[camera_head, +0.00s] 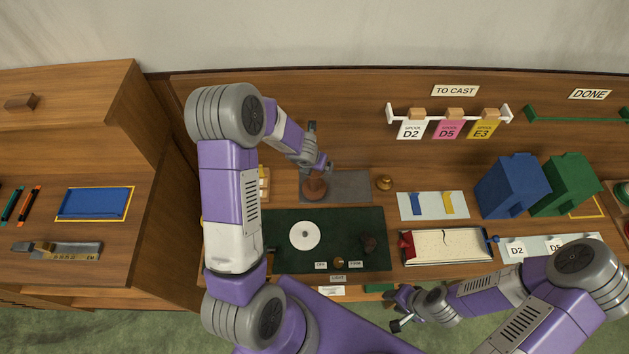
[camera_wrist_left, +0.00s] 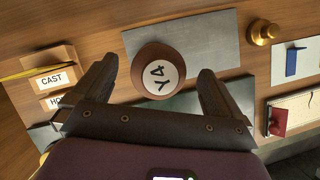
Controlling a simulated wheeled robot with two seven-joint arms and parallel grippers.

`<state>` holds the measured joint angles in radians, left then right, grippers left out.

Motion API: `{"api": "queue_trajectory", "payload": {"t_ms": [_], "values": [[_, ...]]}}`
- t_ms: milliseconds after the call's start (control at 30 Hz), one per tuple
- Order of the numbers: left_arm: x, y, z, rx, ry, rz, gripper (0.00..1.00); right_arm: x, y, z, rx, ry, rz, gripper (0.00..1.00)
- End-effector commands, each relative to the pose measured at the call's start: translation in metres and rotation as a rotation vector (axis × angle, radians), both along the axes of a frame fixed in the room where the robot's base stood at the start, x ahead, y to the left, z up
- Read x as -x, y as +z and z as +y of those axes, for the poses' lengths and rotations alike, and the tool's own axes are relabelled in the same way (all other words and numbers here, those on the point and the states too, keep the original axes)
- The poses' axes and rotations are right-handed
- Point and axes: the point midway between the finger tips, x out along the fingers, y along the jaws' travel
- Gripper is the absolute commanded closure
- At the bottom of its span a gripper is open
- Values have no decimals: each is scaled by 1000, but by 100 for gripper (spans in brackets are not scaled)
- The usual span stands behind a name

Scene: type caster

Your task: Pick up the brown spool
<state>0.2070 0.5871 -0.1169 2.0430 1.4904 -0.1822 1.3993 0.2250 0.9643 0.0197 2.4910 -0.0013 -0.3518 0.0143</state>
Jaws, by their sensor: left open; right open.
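The brown spool (camera_head: 314,188) stands on a grey mat (camera_head: 350,184) at the back of the bench. My left gripper (camera_head: 319,162) is open above the spool. In the left wrist view its two fingers lie on either side of the spool with gaps, not touching it. In the head view the gripper hides part of the spool. My right gripper (camera_head: 398,310) is open and empty at the bench's front edge.
A brass knob-like piece (camera_head: 384,183) stands right of the mat. A dark green mat (camera_head: 350,225) with a white disc (camera_head: 304,235) lies in front. A white tray (camera_head: 447,246), a blue box (camera_head: 512,185) and a green box (camera_head: 566,185) stand to the right.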

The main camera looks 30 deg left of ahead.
Motion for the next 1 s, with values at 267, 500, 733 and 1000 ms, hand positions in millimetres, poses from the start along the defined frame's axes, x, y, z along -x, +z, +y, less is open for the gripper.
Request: {"api": "queue_trajectory", "payload": {"t_ms": [267,500,733,1000], "values": [[-4,-9,1,-1,-1,-1,0,0,-4,0,0,0,0,57],[-4,-9,1,0,-1,0,26,0,-4,0,0,0,0,57],[-4,-9,0,0,-1,0,61,0,-4,0,0,0,0,57],[-4,-9,1,-1,-1,-1,79,0,-4,0,0,0,0,57]]}}
